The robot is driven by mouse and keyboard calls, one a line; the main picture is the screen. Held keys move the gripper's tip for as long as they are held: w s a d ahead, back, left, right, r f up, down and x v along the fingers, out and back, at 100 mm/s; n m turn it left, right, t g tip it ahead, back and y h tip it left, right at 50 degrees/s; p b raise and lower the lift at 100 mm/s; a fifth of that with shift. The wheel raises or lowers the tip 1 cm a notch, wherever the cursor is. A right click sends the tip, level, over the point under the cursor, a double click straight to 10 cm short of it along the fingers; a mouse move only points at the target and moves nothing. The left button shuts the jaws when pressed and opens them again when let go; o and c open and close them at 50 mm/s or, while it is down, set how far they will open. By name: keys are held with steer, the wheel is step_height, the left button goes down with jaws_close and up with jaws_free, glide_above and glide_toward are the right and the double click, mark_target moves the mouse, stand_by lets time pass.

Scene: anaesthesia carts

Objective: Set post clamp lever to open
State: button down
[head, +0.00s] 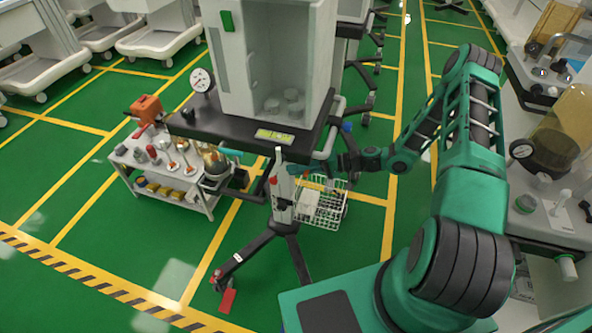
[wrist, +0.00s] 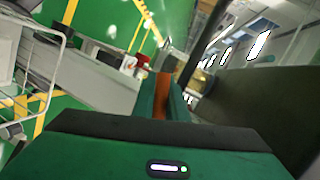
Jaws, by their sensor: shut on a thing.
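The post clamp is on the white post (head: 283,190) of the wheeled stand, below the dark platform; a small red part (head: 273,180) shows on the post. My gripper (head: 294,169) reaches in from the right and meets the post's upper part. In the wrist view, the green fingers of my gripper (wrist: 164,84) are closed around an orange lever (wrist: 161,96), which shows between them. The lever's far end and pivot are mostly hidden, so its angle is unclear. A red knob-like part (wrist: 143,59) shows just beyond the fingertips.
A white wire basket (head: 322,206) hangs right of the post, close under my gripper; its rim is also at the wrist view's left (wrist: 62,72). The dark platform (head: 250,130) carries a clear-fronted cabinet above. A side cart (head: 165,178) stands left.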

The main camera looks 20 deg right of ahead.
steer(key=shift+s+r+m, duration=0.1)
steer(key=shift+r+m, duration=0.35)
steer(key=shift+m, duration=0.15)
steer(key=c, duration=1.8)
jaws_free()
steer(key=shift+o, duration=0.2)
steer(key=v, duration=1)
steer(key=shift+d+f, duration=0.15)
steer(key=shift+d, duration=0.3)
